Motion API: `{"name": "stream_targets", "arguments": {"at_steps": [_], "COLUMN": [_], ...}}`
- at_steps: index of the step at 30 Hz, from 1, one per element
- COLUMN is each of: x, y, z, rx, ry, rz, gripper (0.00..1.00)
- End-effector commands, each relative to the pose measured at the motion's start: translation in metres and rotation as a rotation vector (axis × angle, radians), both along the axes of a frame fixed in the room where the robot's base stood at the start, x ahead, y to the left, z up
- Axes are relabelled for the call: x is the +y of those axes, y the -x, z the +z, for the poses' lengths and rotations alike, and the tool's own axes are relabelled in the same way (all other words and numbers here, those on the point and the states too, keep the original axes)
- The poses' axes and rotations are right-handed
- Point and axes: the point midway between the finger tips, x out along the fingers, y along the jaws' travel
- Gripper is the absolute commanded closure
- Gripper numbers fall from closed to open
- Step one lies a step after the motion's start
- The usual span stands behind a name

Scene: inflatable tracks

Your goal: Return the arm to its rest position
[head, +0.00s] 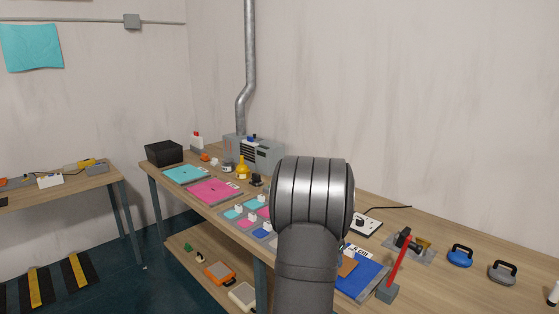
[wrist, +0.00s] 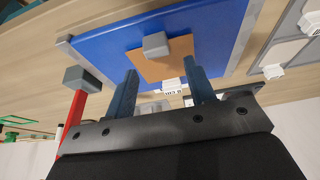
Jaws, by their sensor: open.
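My gripper (wrist: 160,76) shows in the wrist view with its two blue fingers apart and nothing between them. It is over a blue board (wrist: 220,25) with a brown patch (wrist: 180,55) and a grey block (wrist: 155,42) on it. I cannot tell how high the fingers are above the board. In the head view my arm rises in the middle and hides the gripper. The blue board (head: 367,280) shows just right of the arm, on the workbench (head: 440,285).
A red-handled tool (head: 399,262) stands right of the board, close to the gripper in the wrist view (wrist: 73,112). Blue (head: 460,256) and grey (head: 502,272) handled pieces are farther right. Pink (head: 214,190) and teal (head: 185,174) sheets lie left. The air above the bench looks clear.

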Motion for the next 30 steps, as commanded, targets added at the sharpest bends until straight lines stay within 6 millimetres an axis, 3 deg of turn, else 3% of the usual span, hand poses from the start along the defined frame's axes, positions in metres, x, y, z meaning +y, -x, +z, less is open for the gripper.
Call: {"name": "stream_targets", "arguments": {"at_steps": [11,16,30], "x": [0.000,0.000,0.022], "y": [0.000,0.000,0.021], "z": [0.004,-0.004,0.079], "rx": [0.000,0.002,-0.003], "ry": [0.000,0.000,0.001], "rz": [0.000,0.001,0.001], "gripper": [0.50,0.50,0.50]}}
